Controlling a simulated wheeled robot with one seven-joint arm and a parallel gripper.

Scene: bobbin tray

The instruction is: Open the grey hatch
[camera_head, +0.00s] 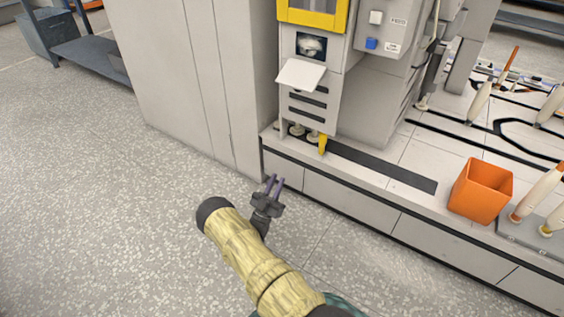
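The light grey machine (350,100) stands on a long white bench. On its narrow front, a pale grey flap (301,74) sticks out at a tilt below a small dark screen (311,46). A grey panel with dark slots (307,108) is below the flap. I cannot tell for certain which of these is the grey hatch. My gripper (273,184) is in front of the bench, below and left of the flap, and touches neither.
A yellow-framed window (312,14) is above the screen, and a yellow pointed piece (323,144) hangs below the slots. An orange bin (481,190) and several bobbins stand on the bench at right. A tall grey cabinet (185,70) stands at left. The speckled floor is clear at left.

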